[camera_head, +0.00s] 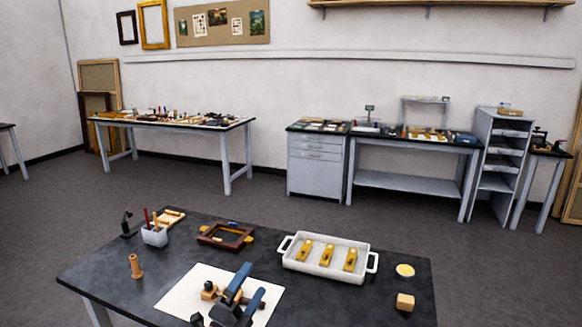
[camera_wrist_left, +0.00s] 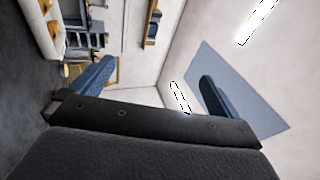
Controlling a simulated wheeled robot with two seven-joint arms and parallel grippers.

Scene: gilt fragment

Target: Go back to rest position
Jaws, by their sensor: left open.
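My left gripper (camera_head: 253,280) shows at the lower middle of the head view, above the white sheet (camera_head: 182,289) on the near table. Its two blue fingers stand apart and point up and away. In the left wrist view the left gripper (camera_wrist_left: 157,78) is also open, with nothing between its fingers, only wall and ceiling beyond. My right gripper is not in view.
Workbenches stand along the wall, with open floor between.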

